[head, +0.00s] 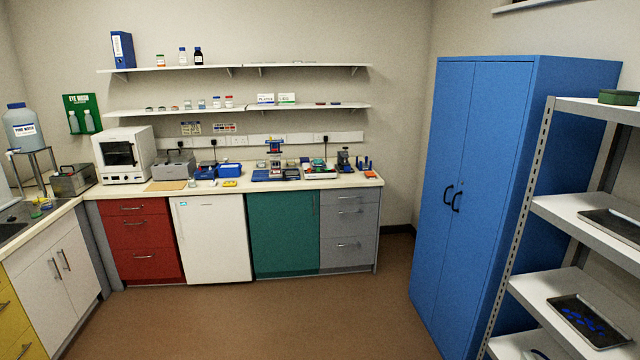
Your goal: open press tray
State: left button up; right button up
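Small bench devices stand on the far white worktop (300,183). One is an upright device (274,147) with a blue and red top, near the middle of the worktop. A small dark upright device (343,159) stands further right. Either could be the press; at this distance I cannot tell which. No press tray can be made out clearly, nor whether one is open or shut. Neither of my grippers is in view.
Open brown floor (270,315) lies before the red, white, green and grey cabinets. A tall blue cupboard (480,190) and a metal shelf unit (575,215) stand on the right. A side counter (50,220) with a sink is on the left.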

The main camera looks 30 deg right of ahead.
aim_at(347, 167)
jog(key=z, duration=0.75)
jog(key=i, duration=1.3)
jog(key=z, duration=1.25)
jog(key=i, duration=2.3)
jog(key=u, duration=0.5)
jog(key=i, duration=1.45)
jog(key=u, duration=0.6)
